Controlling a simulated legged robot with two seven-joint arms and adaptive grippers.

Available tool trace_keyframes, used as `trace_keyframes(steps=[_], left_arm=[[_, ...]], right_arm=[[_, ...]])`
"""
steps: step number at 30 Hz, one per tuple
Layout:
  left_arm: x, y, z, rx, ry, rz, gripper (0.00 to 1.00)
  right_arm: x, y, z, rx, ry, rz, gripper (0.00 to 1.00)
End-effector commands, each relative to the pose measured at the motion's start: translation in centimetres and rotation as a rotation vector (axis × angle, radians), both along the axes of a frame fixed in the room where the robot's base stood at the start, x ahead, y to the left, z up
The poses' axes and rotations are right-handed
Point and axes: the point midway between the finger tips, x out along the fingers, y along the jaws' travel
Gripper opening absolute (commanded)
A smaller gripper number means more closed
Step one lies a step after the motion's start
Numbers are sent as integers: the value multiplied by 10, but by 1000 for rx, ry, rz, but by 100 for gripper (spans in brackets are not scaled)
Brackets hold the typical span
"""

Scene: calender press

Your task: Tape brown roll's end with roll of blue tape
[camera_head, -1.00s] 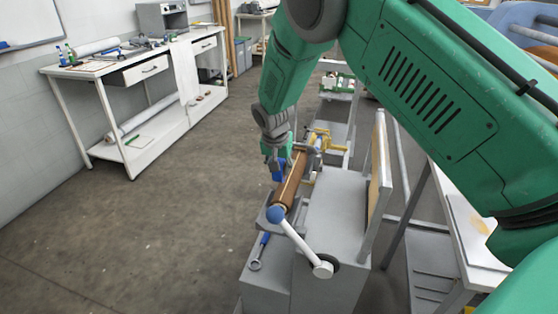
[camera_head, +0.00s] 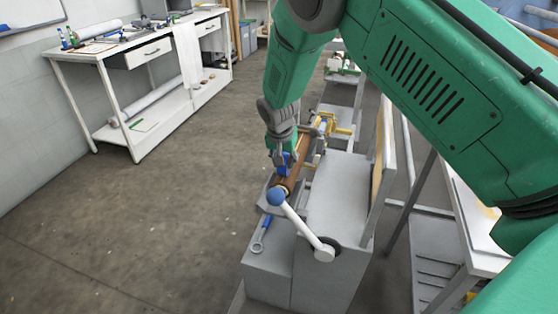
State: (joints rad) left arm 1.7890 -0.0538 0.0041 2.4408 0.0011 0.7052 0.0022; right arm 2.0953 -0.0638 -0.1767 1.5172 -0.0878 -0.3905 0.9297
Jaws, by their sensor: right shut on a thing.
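The brown roll (camera_head: 296,176) lies along the top of the grey machine, behind the lever with the blue knob. My right gripper (camera_head: 282,161) points down at the left side of the roll, near its front end. It is shut on the roll of blue tape (camera_head: 284,166), whose blue shows between and below the fingers. The tape is against or just over the brown roll; I cannot tell whether they touch. The gripper hides part of the brown roll. My left gripper is not in view.
A lever with a blue knob (camera_head: 276,197) stands out at the machine's front, close to the gripper. A blue-handled wrench (camera_head: 262,236) lies on the grey machine (camera_head: 337,200). A yellow part (camera_head: 334,126) sits behind the roll. A white workbench (camera_head: 135,62) stands far left; the floor between is clear.

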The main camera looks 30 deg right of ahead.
Motion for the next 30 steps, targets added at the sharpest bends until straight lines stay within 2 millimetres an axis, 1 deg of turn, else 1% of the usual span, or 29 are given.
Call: trace_keyframes(steps=[13,24,30], left_arm=[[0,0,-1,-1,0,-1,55],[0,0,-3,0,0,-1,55],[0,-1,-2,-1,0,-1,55]], right_arm=[[0,10,2,-11,-1,0,1],[0,2,-5,-2,-1,0,1],[1,1,-5,-4,2,-1,1]])
